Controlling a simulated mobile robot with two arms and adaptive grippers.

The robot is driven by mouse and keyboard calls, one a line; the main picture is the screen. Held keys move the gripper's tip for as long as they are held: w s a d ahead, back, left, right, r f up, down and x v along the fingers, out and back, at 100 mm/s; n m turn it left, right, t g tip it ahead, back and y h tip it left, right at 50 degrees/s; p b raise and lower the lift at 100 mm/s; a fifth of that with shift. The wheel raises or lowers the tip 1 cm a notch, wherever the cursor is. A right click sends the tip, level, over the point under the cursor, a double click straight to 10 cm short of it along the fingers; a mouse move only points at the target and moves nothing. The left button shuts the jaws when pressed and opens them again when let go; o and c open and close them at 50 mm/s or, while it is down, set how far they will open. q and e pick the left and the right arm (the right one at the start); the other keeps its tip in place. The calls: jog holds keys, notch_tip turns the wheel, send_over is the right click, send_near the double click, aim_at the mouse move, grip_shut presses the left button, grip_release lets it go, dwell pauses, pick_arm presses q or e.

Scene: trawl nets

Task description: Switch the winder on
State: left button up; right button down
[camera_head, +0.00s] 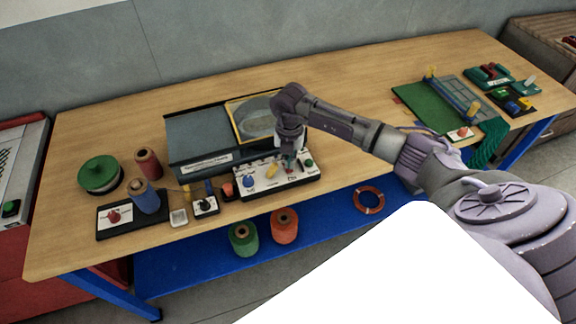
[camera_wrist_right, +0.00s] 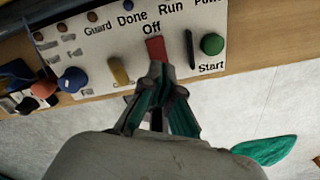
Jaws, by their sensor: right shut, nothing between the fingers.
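A white control panel (camera_head: 262,189) stands at the front of a dark machine on the table. In the right wrist view the panel (camera_wrist_right: 88,45) has a blue knob (camera_wrist_right: 72,80), a yellow lever (camera_wrist_right: 118,71), a red switch (camera_wrist_right: 155,48) beneath the word "Off", a thin black lever (camera_wrist_right: 189,48) and a green button (camera_wrist_right: 212,44) above "Start". My right gripper (camera_wrist_right: 160,76) is shut and empty, its tips just below the red switch; I cannot tell whether they touch. In the head view the right gripper (camera_head: 289,158) points down over the panel. My left gripper is out of view.
Left of the panel are a board with a red knob (camera_head: 113,216), a blue spool (camera_head: 146,198), a small switch box (camera_head: 205,205) and a green reel (camera_head: 99,174). Green and orange spools (camera_head: 284,225) sit on the blue lower shelf (camera_head: 330,215). A green net mat (camera_head: 425,105) lies right.

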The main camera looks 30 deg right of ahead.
aim_at(289, 170)
jog(key=shift+s+f+b, duration=0.1)
jog(key=shift+f+b, duration=0.9)
jog(key=shift+f, duration=0.25)
dwell(0.9)
jog(key=shift+r+p, duration=0.7)
jog(key=shift+r, duration=0.15)
jog(key=shift+r+p, duration=1.9)
jog(key=shift+r, duration=0.8)
jog(key=shift+f, duration=0.1)
